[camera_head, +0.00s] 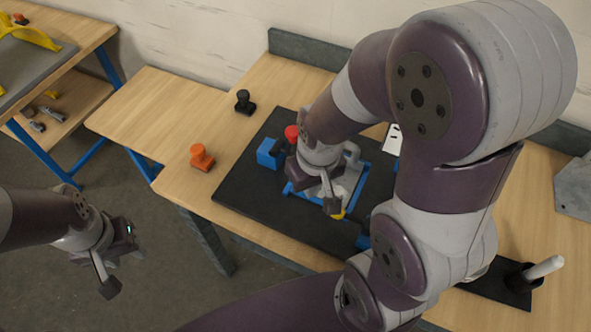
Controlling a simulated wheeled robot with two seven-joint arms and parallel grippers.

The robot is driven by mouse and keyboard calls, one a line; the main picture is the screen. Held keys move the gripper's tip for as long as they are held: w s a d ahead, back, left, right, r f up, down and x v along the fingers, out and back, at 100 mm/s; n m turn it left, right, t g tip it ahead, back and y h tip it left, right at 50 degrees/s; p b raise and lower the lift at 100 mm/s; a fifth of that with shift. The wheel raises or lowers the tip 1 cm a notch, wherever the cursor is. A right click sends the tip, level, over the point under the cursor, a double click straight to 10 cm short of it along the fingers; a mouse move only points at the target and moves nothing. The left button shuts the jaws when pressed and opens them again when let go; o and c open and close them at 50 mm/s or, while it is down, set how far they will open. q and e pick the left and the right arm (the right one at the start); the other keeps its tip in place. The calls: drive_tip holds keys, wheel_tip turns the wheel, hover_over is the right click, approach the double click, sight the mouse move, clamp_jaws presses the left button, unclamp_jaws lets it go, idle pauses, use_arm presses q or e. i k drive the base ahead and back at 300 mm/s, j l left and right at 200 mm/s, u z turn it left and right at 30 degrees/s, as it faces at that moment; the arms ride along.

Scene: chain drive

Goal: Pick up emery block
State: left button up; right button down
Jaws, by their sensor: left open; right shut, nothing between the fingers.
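I cannot tell for sure which thing is the emery block. An orange knobbed block (201,157) stands near the front left edge of the workbench. A black knobbed block (244,103) stands farther back. My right gripper (331,193) is shut and empty over a blue-edged tray (361,187) on the black mat; its wrist and arm hide part of the tray. A yellow bit shows just below its fingers. My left gripper (118,268) is open and empty, over the floor left of the bench.
A blue block with a red knob (292,132) stands on the black mat (247,190). A white-handled tool (543,267) is at the lower right. My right arm covers much of the bench. A side table (40,75) with yellow items is at upper left.

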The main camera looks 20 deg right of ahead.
sight(201, 161)
drive_tip(key=i+z, duration=0.25)
drive_tip(key=z, duration=0.2)
drive_tip(key=i+z, duration=0.3)
drive_tip(key=z, duration=0.15)
